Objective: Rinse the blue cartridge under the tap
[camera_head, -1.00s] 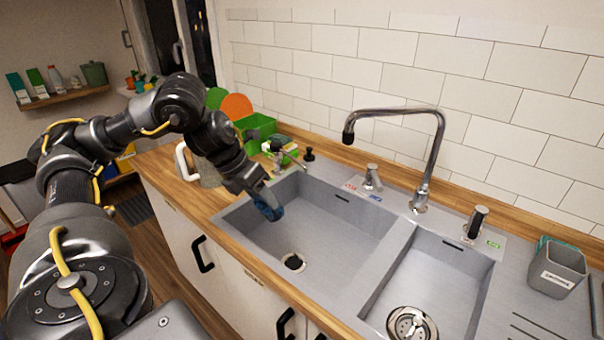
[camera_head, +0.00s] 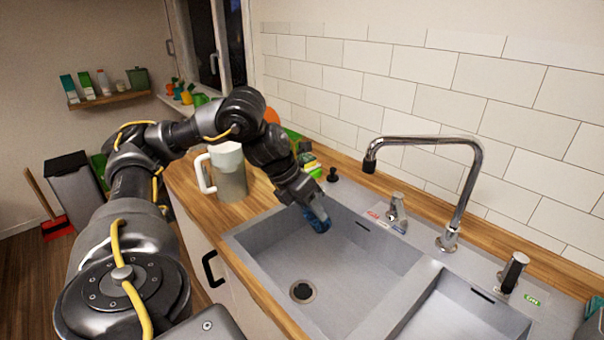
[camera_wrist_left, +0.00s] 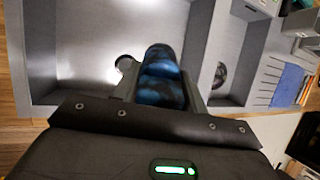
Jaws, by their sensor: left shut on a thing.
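My left gripper (camera_head: 311,208) is shut on the blue cartridge (camera_head: 318,221) over the back left part of the large sink basin (camera_head: 270,249). In the left wrist view the dark blue cartridge (camera_wrist_left: 161,78) sits between the fingers (camera_wrist_left: 160,92), with the basin behind it. The chrome tap (camera_head: 462,190) stands behind the sink, and its spout end (camera_head: 370,160) is to the right of the cartridge and higher. No water shows at the spout. A lever handle (camera_head: 397,209) stands left of the tap base. My right gripper is not in view.
A grey jug with a white handle (camera_head: 229,172) stands on the wooden counter behind my left arm. A second, smaller basin (camera_head: 450,311) lies to the right, with a black-topped dispenser (camera_head: 513,270) behind it. The large basin's drain (camera_head: 302,292) is uncovered.

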